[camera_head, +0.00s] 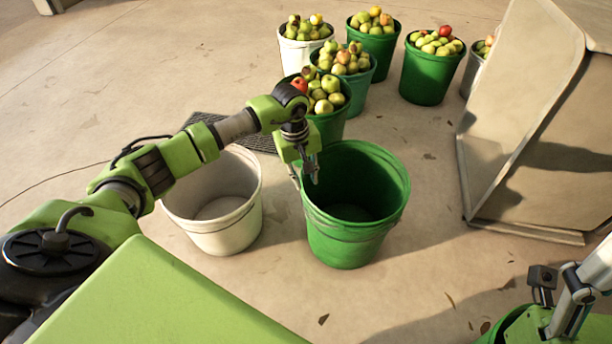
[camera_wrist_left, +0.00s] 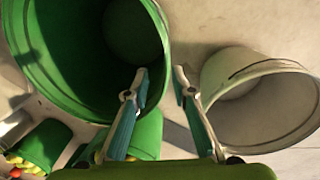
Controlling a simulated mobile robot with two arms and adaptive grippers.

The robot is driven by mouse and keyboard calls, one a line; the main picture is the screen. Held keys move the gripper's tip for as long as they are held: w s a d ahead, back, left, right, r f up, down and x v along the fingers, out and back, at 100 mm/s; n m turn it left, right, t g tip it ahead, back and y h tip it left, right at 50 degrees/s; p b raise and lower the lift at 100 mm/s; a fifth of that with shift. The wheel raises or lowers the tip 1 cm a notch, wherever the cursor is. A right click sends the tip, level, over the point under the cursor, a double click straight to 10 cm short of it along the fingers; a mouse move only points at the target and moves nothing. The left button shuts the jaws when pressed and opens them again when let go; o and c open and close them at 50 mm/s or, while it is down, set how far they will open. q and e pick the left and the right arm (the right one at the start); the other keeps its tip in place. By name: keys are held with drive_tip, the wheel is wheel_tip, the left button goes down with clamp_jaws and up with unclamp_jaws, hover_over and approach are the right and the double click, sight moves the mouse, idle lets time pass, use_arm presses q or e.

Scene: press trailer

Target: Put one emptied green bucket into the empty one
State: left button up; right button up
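An empty green bucket (camera_head: 347,243) stands upright on the floor in the middle of the head view. My left gripper (camera_head: 312,176) is at its left rim, pointing down. In the left wrist view the gripper (camera_wrist_left: 160,78) has its fingers apart, with the wall of the green bucket (camera_wrist_left: 85,103) seen between or just beyond them. I cannot tell whether they touch it. At the lower right of the head view, part of another green bucket (camera_head: 508,324) shows at the frame edge. My right gripper (camera_head: 556,298) is over its rim, partly cut off; its grip is unclear.
An empty white bucket (camera_head: 222,236) stands left of the green one, under my left arm. Several buckets full of apples stand behind, including a green one (camera_head: 335,126) close by. A large beige panel (camera_head: 515,110) stands at right. The floor in front is mostly clear.

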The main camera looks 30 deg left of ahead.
use_arm(q)
wheel_tip(320, 180, up, 12)
drive_tip(key=s+a, duration=0.1)
idle(0.4)
idle(0.7)
